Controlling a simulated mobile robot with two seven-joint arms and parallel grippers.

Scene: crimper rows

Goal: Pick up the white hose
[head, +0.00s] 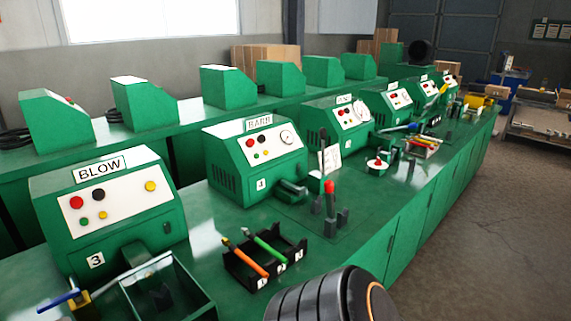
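No piece that I can surely name the white hose shows in the head view. A thin pale rod or tube (135,272) lies slanted over an open green bin (188,285) in front of the BLOW machine, with a blue-handled piece (60,300) near its left end. A black numbered rack (291,251) holds an orange hose piece (250,257) and a green one (267,248), side by side. Neither of my grippers is in view.
Green machines marked BLOW (105,203) and BARB (256,160) stand along the green bench (225,220). A red-tipped upright tool (330,200) stands right of the rack. A black ribbed cylinder (315,298) fills the bottom middle. Open floor (500,230) lies right.

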